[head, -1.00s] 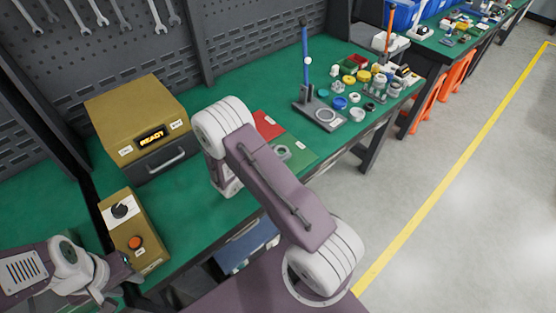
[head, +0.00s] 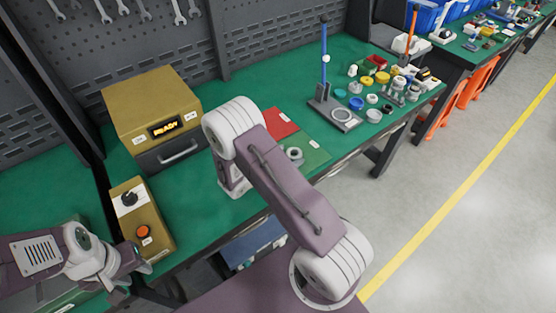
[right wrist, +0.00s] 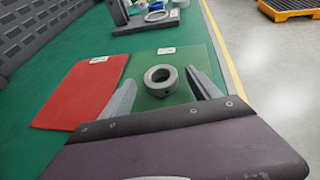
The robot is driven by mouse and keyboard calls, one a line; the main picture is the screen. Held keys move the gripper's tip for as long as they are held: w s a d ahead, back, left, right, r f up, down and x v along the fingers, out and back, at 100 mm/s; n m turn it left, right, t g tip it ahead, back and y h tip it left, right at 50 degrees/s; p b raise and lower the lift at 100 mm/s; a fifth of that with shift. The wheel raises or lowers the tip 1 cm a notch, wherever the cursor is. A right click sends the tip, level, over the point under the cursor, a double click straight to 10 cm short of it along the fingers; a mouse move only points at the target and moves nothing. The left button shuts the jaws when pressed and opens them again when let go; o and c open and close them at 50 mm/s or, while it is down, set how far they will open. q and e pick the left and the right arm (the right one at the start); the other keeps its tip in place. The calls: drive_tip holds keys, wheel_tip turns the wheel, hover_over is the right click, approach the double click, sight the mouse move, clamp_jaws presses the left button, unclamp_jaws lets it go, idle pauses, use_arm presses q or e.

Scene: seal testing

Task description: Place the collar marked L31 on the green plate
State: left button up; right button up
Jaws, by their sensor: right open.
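A grey metal collar (head: 294,153) lies flat on the green plate (head: 314,155). The right wrist view shows the same collar (right wrist: 160,79) with its round hole facing up; no marking on it can be read. My right gripper (right wrist: 161,76) is open, with one finger on each side of the collar and gaps showing between them. In the head view the right gripper is hidden behind my right arm. My left gripper (head: 142,264) is at the lower left, near the control box; its jaw opening is unclear.
A red plate (head: 277,124) lies beside the green one. A yellow tester box (head: 155,110) reading READY and a control box with an orange button (head: 143,231) stand at left. A stand with a blue post (head: 324,60) and several small rings and parts are farther right.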

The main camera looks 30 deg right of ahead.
drive_tip(key=v, duration=1)
drive_tip(key=shift+a, duration=0.15)
drive_tip(key=s+d+m+g+y, duration=0.1)
drive_tip(key=s+m+g+y, duration=0.35)
drive_tip(key=s+m, duration=0.35)
drive_tip(key=s+a+r+m+t+y, duration=0.2)
drive_tip(key=a+m+y, duration=0.6)
drive_tip(key=m, duration=0.5)
drive_tip(key=shift+s+m+y, duration=0.3)
drive_tip(key=shift+s+y, duration=0.05)
drive_tip(key=shift+s, duration=0.55)
